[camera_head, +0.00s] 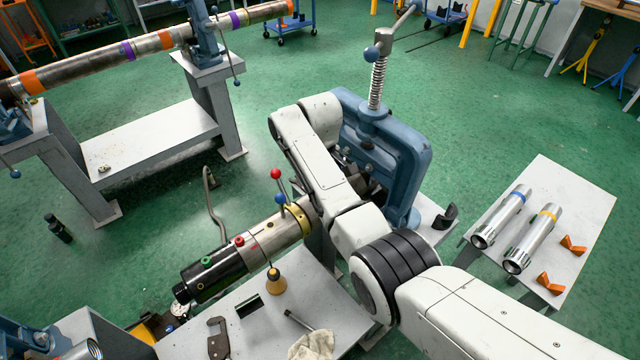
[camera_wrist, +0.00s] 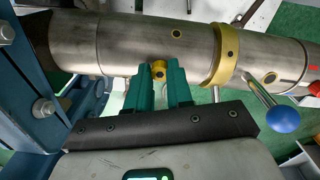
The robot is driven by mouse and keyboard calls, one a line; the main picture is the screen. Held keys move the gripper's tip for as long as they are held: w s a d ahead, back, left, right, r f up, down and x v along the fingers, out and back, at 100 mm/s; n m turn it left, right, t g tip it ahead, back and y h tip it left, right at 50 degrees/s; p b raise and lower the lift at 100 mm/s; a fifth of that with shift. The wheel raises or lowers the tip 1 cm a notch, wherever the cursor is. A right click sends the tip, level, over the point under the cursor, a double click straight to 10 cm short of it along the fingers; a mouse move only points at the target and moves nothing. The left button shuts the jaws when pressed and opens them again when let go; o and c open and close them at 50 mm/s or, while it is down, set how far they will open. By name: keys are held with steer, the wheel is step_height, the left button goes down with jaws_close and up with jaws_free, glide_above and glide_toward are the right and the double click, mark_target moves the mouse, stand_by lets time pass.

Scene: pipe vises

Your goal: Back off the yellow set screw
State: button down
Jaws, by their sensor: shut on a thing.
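In the wrist view the yellow set screw (camera_wrist: 158,66) stands at the lower side of the grey steel pipe (camera_wrist: 135,45). My gripper (camera_wrist: 159,72) has its two green fingers shut on the screw's head, one on each side. The screw's shank and hole are hidden. In the head view the pipe (camera_head: 268,238) lies along the bench, but my gripper and the yellow screw are hidden behind my arm. A red screw (camera_head: 239,241) and a green screw (camera_head: 207,261) show on the pipe's near end.
A yellow collar (camera_wrist: 228,55) with a blue-ball lever (camera_wrist: 281,119) sits right of my fingers. A blue vise frame (camera_wrist: 25,85) stands close at left. The bench (camera_head: 225,310) holds a clamp (camera_head: 218,338) and a rag (camera_head: 312,346).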

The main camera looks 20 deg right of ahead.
steer(key=shift+s+f, duration=0.15)
steer(key=shift+f, duration=0.2)
steer(key=c, duration=1)
jaws_free()
steer(key=shift+r, duration=0.15)
step_height(320, 180, up, 11)
steer(key=shift+f+b, duration=0.1)
steer(key=shift+b, duration=0.65)
